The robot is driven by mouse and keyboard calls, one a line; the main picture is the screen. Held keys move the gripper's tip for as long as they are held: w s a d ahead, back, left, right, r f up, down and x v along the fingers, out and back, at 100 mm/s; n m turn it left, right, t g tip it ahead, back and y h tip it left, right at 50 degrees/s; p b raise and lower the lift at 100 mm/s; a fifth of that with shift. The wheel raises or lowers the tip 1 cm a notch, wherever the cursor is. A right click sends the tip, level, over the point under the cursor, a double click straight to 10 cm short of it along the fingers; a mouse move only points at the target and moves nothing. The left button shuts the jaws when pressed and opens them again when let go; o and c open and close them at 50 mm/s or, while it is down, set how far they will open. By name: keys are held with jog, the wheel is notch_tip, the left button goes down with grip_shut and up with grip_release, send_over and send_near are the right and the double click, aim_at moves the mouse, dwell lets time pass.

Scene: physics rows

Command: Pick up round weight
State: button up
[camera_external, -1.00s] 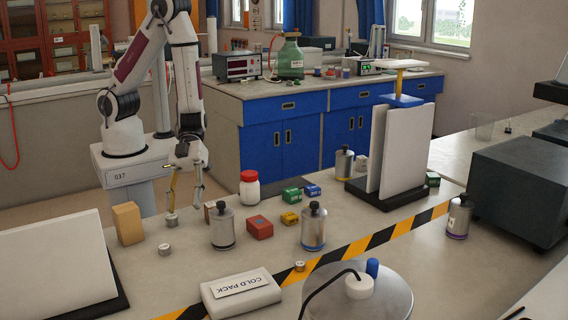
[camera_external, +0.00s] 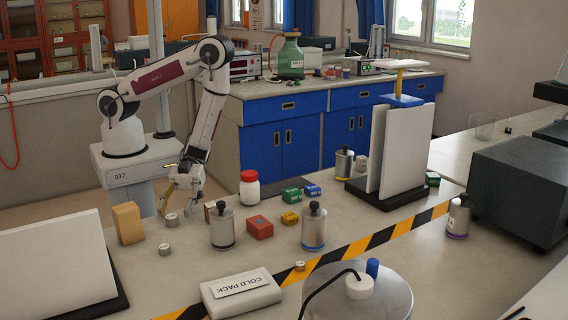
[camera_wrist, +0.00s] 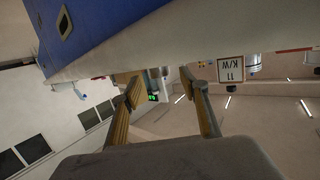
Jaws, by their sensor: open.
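I cannot tell which one is meant. My gripper (camera_external: 174,197) is open and tilted, its fingers a little above and behind the first weight, with no visible contact. In the wrist view, the two yellowish fingers of the gripper (camera_wrist: 162,82) are spread apart with nothing between them. No weight shows in that view.
A tan block (camera_external: 128,223) stands left of my gripper. Larger metal cylinders with black knobs (camera_external: 222,230), (camera_external: 314,230) and a red box (camera_external: 260,227) are to the right. A white red-capped jar (camera_external: 250,190) stands behind. A cold pack (camera_external: 240,292) lies in front.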

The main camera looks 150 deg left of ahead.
aim_at(173, 214)
jog(key=shift+s+a+f+n+t, duration=0.3)
jog(key=shift+s+n+t, duration=0.1)
jog(key=shift+s+t, duration=0.15)
jog(key=shift+w+d, duration=0.1)
jog(key=shift+x, duration=2.35)
jog(key=shift+c, duration=0.4)
grip_shut()
